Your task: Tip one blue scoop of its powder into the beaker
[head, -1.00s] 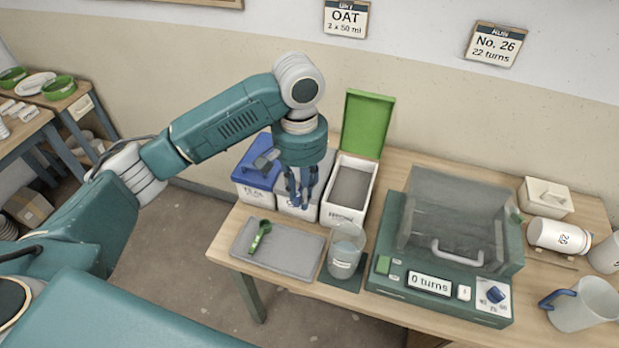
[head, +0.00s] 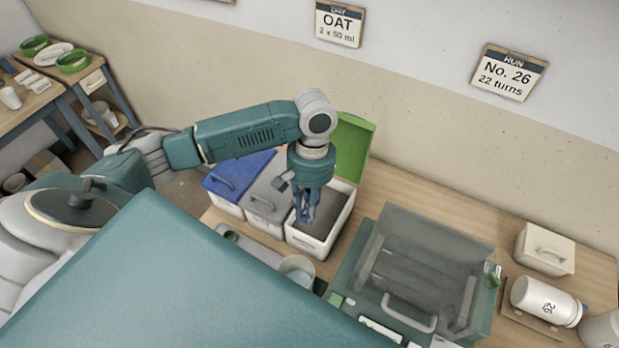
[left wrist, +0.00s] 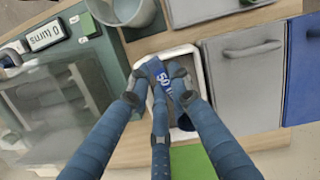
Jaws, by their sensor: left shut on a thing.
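My left gripper (head: 305,218) points down over the open white bin (head: 322,253) with the raised green lid (head: 352,150). In the left wrist view its fingers (left wrist: 162,88) are shut on a blue scoop (left wrist: 163,80) marked 50. The scoop is over or in the bin's mouth; I cannot tell its depth, or whether it holds powder. Grey-brown powder (head: 333,208) shows in the bin. The clear beaker (head: 297,266) stands in front of the bins, partly hidden by my teal body in the head view; it also shows in the left wrist view (left wrist: 137,10). My right gripper is not in view.
A closed grey-lidded bin (head: 268,195) and a blue-lidded bin (head: 237,175) stand left of the open one. A green machine with a clear cover (head: 425,260) is to the right. A green scoop's end (head: 231,236) shows by my body.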

